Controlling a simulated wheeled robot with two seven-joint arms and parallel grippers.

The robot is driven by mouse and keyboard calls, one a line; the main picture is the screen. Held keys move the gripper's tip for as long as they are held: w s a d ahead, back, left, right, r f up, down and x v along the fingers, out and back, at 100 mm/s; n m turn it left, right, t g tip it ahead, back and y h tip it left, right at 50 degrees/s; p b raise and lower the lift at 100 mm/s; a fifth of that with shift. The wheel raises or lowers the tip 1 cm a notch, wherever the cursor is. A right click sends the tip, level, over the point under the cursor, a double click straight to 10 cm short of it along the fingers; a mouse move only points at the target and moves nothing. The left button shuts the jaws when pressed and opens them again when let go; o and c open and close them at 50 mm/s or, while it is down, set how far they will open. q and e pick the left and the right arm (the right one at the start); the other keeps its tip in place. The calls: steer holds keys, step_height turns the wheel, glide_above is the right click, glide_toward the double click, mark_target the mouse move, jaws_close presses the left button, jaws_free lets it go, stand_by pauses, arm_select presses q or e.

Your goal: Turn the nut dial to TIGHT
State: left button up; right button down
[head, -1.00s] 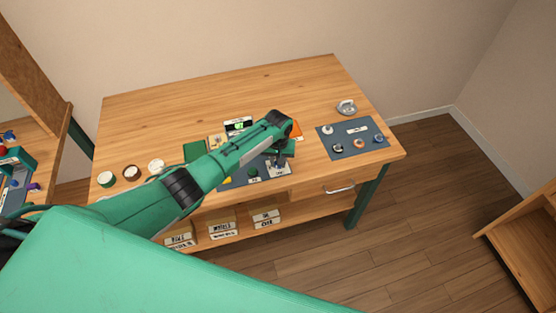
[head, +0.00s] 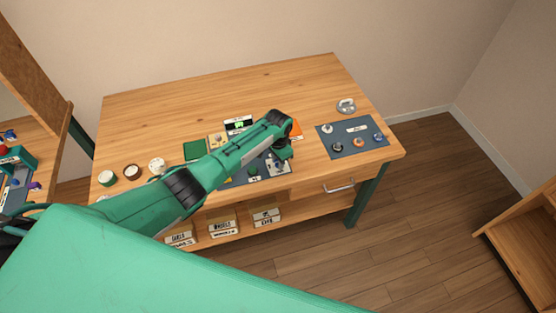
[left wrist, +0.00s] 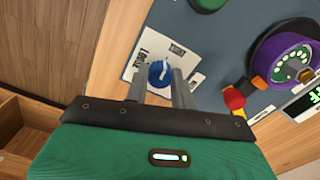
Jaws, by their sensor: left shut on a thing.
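The nut dial (left wrist: 160,73) is a small blue knob on a white card (left wrist: 135,62) with the words LOOSE and TIGHT, seen in the left wrist view. My left gripper (left wrist: 162,80) is shut on this knob, one finger on each side. Which word the dial points to is too small to tell. In the head view my left gripper (head: 278,163) reaches down to the front part of the dark mat, and the knob is hidden or too small to make out. My right gripper is not in view.
In the left wrist view a purple rotary dial (left wrist: 285,62) and a red knob (left wrist: 234,98) stand to the right. In the head view a second mat (head: 350,148) with several small parts lies at the right. Cups (head: 131,172) stand at the left. The table's back (head: 220,85) is clear.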

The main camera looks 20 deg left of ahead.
arm_select(q)
steer(key=shift+m, duration=0.6)
steer(key=o, duration=1)
steer(key=shift+r, duration=0.1)
step_height(320, 180, up, 14)
steer(key=b, duration=0.2)
steer(key=shift+b, duration=0.35)
